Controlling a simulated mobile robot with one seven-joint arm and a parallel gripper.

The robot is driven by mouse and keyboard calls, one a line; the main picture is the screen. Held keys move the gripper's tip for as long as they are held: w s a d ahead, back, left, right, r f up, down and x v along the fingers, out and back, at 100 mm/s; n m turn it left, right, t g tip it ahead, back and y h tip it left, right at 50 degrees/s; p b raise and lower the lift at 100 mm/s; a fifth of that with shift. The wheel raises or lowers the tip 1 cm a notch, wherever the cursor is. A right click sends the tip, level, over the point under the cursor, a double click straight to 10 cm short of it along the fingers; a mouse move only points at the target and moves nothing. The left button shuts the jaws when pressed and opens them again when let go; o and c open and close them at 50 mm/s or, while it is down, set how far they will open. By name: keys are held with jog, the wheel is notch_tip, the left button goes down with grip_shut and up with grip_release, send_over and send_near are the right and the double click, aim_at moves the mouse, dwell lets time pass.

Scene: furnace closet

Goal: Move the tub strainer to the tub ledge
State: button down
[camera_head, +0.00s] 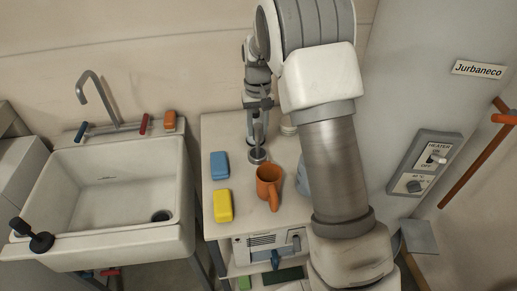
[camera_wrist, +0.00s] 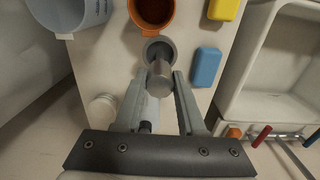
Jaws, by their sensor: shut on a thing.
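The tub strainer (camera_wrist: 160,76) is a grey metal piece with a round, wide end and a narrower stem. It also shows in the head view (camera_head: 257,156), beside the orange mug on the shelf top. My gripper (camera_head: 258,138) points down over it, and in the wrist view its fingers (camera_wrist: 162,88) are closed on the stem. I cannot tell whether the strainer touches the shelf top or hangs just above it. The white tub (camera_head: 110,189) stands to the left, its back ledge (camera_head: 98,138) carrying the tap and an orange block.
The orange mug (camera_head: 268,183) is close to the strainer. A blue block (camera_head: 219,165) and a yellow block (camera_head: 222,205) lie on the shelf top's left side. A black knobbed object (camera_head: 40,241) sits at the tub's front left corner. The grey tap (camera_head: 95,98) rises behind the basin.

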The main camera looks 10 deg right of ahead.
aim_at(258, 153)
notch_tip(258, 153, down, 9)
jog(key=c, duration=0.5)
grip_release()
